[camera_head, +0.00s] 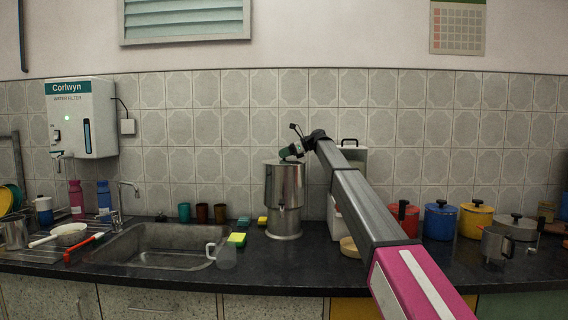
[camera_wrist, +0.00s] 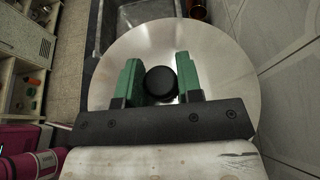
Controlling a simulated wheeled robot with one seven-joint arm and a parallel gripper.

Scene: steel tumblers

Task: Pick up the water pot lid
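The water pot (camera_head: 284,200) is a tall steel vessel with a small tap, standing on the dark counter right of the sink. In the wrist view its lid (camera_wrist: 225,60) is a wide, shiny steel disc with a round black knob (camera_wrist: 161,82) in the middle. My gripper (camera_head: 291,154) is at the top of the pot. In the wrist view my gripper (camera_wrist: 160,80) has its two green fingers on either side of the knob, with little or no gap. I cannot tell whether they press on it. The lid appears to sit on the pot.
The sink (camera_head: 165,245) lies to the left, with a clear jug (camera_head: 226,257) and sponges (camera_head: 237,239) near the pot. Coloured tumblers (camera_head: 202,213) stand behind the sink. Pots (camera_head: 440,222) line the counter at right. The counter's front, below the water pot, is clear.

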